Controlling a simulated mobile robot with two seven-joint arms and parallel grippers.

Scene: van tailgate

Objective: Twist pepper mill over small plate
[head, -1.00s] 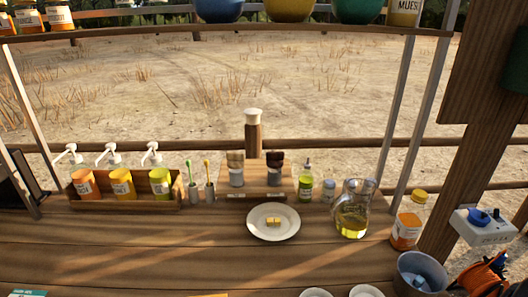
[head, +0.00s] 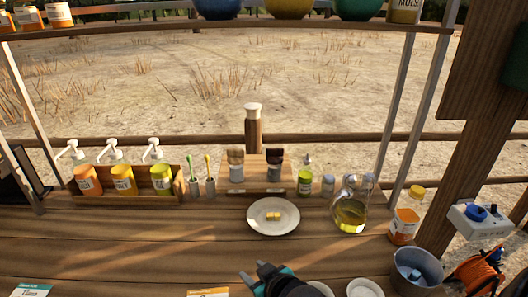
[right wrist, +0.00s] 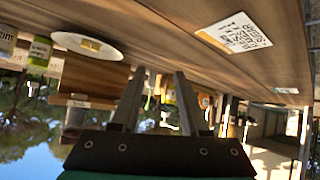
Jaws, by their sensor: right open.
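The pepper mill (head: 253,132), tall and wooden with a pale top, stands upright at the back of the counter, behind a low wooden stand. The small plate (head: 273,224) is white, lies in front of the stand and carries a small yellow piece. The plate also shows in the right wrist view (right wrist: 110,50), where I cannot make out the mill. My right gripper (head: 254,272) is at the bottom middle, nearer to me than the plate and apart from it. Its two fingers (right wrist: 160,80) are spread with nothing between them. My left gripper is out of view.
The wooden stand (head: 255,187) holds two brushes in cups. A green-labelled bottle (head: 305,183) and an oil jug (head: 350,215) stand right of the plate. A box of pump bottles (head: 130,198) is at left. A grey bucket (head: 418,262) is front right. The counter's left front is mostly clear.

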